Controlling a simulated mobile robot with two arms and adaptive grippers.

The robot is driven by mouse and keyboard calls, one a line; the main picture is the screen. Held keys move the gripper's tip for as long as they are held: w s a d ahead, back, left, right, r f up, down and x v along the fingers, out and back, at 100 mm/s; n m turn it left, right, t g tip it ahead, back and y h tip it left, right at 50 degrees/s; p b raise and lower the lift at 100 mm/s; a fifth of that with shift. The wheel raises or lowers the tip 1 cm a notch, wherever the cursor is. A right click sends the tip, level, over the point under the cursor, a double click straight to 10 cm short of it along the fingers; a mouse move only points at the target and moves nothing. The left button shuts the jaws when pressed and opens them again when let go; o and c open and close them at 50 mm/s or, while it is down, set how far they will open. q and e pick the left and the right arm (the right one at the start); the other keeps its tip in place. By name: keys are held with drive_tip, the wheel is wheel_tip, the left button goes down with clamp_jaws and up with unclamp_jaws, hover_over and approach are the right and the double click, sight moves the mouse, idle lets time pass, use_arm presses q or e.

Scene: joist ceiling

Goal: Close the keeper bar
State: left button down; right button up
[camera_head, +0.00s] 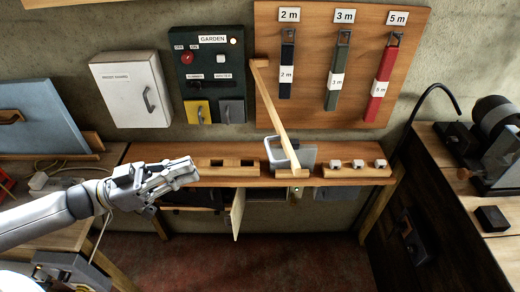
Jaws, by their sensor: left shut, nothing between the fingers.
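A long pale wooden bar (273,105), which looks like the keeper bar, slants in front of the left part of the hanging board. My left gripper (190,173) is shut and empty, over the left part of the wooden shelf (340,180). It is left of the bar and clearly apart from it. My right gripper does not show.
The wooden board (314,62) holds black, green (337,75) and red (381,85) straps. A dark GARDEN control panel (207,70) and a white cabinet (131,90) are on the wall. A grey bracket-like piece (307,155) stands on the shelf. A small door (238,213) hangs open below.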

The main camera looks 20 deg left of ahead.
use_arm(q)
drive_tip(key=p+x, duration=0.1)
drive_tip(key=x, duration=1.3)
drive_tip(key=shift+r, duration=0.15)
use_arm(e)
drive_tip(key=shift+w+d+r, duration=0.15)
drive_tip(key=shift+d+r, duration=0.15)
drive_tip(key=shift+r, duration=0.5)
use_arm(q)
drive_tip(key=shift+d+p, duration=0.1)
drive_tip(key=shift+p, duration=0.25)
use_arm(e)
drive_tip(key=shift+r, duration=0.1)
